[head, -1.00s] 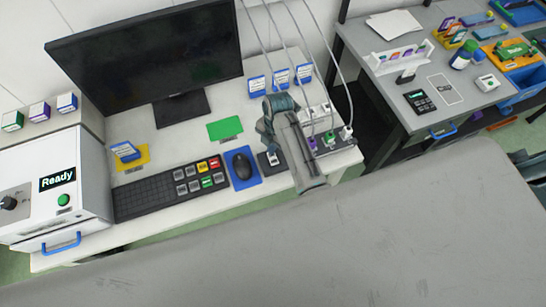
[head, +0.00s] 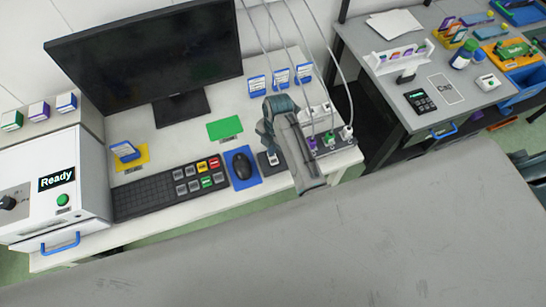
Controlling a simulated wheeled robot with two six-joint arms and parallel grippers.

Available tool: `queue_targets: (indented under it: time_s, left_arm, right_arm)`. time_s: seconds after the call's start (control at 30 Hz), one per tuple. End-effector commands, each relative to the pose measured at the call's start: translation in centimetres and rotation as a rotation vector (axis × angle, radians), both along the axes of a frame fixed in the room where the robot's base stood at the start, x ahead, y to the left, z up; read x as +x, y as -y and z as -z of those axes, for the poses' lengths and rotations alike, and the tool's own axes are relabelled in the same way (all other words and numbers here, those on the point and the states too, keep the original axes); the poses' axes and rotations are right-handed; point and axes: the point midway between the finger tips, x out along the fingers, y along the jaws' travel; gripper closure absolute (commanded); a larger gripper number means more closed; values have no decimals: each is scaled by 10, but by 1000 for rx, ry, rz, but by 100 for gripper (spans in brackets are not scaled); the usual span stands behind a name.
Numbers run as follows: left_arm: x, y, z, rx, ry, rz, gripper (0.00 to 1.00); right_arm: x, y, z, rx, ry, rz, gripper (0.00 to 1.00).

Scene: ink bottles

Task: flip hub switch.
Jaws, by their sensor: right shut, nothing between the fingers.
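A white hub (head: 327,140) lies at the right end of the white desk, with several cables plugged into it. A small dark plate (head: 264,164) with a white piece (head: 274,158) on it lies between the mouse and my right arm. It looks like a switch, but its position is too small to read. My right gripper (head: 269,147) is shut and empty, pointing down just above this plate. I cannot tell whether it touches. My right arm hides the desk between the plate and the hub. My left gripper is not in view.
A mouse (head: 242,166) on a blue pad and a keyboard (head: 160,194) lie to the left. A monitor (head: 150,55) and several blue-white boxes (head: 256,86) stand behind. Cables (head: 300,50) hang down to the hub. A grey surface (head: 330,250) fills the foreground.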

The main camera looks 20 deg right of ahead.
Motion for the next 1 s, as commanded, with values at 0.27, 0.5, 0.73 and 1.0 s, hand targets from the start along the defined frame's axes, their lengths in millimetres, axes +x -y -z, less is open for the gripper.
queue_targets:
  time_s: [0.27, 0.5, 0.73, 1.0]
  left_arm:
    - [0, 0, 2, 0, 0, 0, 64]
    - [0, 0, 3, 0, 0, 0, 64]
    - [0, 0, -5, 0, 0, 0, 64]
    - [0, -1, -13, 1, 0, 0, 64]
  right_arm:
    - [0, 0, 5, -1, -1, 0, 100]
    - [0, 0, 8, 0, 0, 0, 100]
    - [0, 0, -2, 0, 0, 0, 100]
    - [0, 0, -22, 0, 1, 0, 100]
